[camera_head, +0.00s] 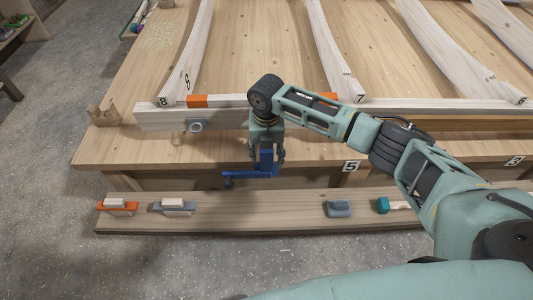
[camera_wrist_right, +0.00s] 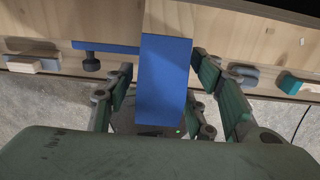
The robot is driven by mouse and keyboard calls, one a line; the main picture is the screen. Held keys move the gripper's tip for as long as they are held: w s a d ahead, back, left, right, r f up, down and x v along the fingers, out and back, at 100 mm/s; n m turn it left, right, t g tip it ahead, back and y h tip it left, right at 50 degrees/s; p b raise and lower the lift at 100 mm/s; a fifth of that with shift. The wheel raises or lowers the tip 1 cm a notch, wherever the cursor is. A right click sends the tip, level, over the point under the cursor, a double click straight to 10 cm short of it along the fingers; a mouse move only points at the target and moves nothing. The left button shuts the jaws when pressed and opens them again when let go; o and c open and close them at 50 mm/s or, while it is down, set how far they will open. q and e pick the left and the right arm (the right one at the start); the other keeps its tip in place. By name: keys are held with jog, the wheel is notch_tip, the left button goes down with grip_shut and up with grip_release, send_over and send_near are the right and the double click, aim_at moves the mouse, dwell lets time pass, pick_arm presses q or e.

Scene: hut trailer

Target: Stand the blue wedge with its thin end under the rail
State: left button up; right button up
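My right gripper (camera_head: 266,157) points down in front of the pale wooden rail (camera_head: 420,108) on the bench. It is shut on a blue piece (camera_head: 266,160), which also shows between the fingers in the right wrist view (camera_wrist_right: 165,80). The piece has an upright block and a thin bar running left, with a small dark knob near its end. I cannot tell whether it is the wedge or which end is thin. It hangs apart from the rail, on its near side. Its underside is partly hidden. My left gripper is out of view.
A low front plank (camera_head: 270,210) holds an orange tool (camera_head: 117,207), a grey-blue tool (camera_head: 175,208), a grey-blue block (camera_head: 339,209) and a teal-headed tool (camera_head: 383,205). Orange pieces (camera_head: 198,101) sit by the rail, and a round grey fitting (camera_head: 196,126) is on its front face. Curved timbers (camera_head: 330,50) lie behind.

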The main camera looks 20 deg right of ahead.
jog(key=shift+r, duration=0.15)
notch_tip(320, 180, up, 12)
jog(key=shift+f, duration=0.15)
dwell(0.4)
dwell(0.4)
